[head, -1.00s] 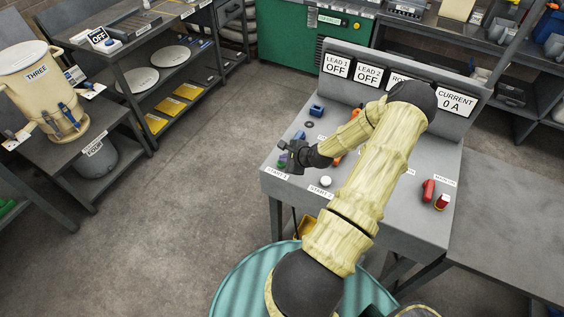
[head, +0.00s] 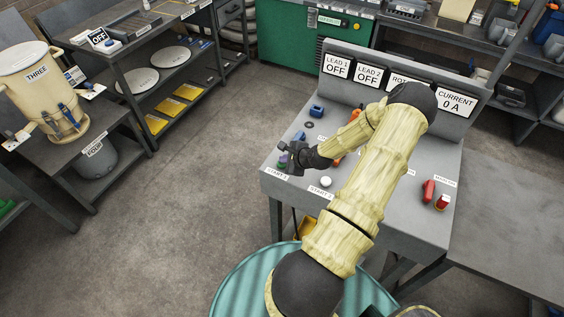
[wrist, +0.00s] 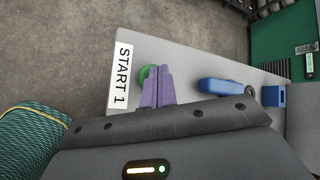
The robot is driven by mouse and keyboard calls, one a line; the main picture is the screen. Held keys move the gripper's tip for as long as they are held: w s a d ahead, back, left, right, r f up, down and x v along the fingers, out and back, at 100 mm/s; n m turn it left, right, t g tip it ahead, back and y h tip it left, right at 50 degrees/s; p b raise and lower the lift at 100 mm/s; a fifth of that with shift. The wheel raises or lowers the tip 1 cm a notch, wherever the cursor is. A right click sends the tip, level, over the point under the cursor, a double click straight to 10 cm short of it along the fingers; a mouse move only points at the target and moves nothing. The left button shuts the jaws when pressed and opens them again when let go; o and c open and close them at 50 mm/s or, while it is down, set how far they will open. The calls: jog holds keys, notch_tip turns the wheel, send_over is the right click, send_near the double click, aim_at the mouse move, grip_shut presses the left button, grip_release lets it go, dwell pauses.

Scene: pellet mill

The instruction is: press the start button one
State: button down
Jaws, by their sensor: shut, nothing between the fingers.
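The start one button is a green round button (wrist: 145,73) beside the white START 1 label (wrist: 121,76) in the wrist view. My gripper (wrist: 159,72) is shut, with nothing between its purple fingers. Its fingertips overlap the right part of the green button in the wrist view; I cannot tell whether they touch it. In the head view my gripper (head: 284,160) is over the left front corner of the grey console (head: 385,215), above the START 1 label (head: 277,172). Both LEAD 1 (head: 336,66) and LEAD 2 (head: 368,74) displays read OFF.
A white button (head: 326,181) sits by the START 2 label (head: 321,192). Blue parts (wrist: 226,87) lie to the right of the fingers in the wrist view. Red controls (head: 428,190) stand at the console's right. Open floor (head: 200,190) lies to the left.

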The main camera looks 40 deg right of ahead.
aim_at(284, 165)
jog(key=shift+r+p, duration=0.55)
jog(key=shift+r, duration=0.25)
notch_tip(284, 165, up, 5)
jog(key=p, duration=0.4)
dwell(0.5)
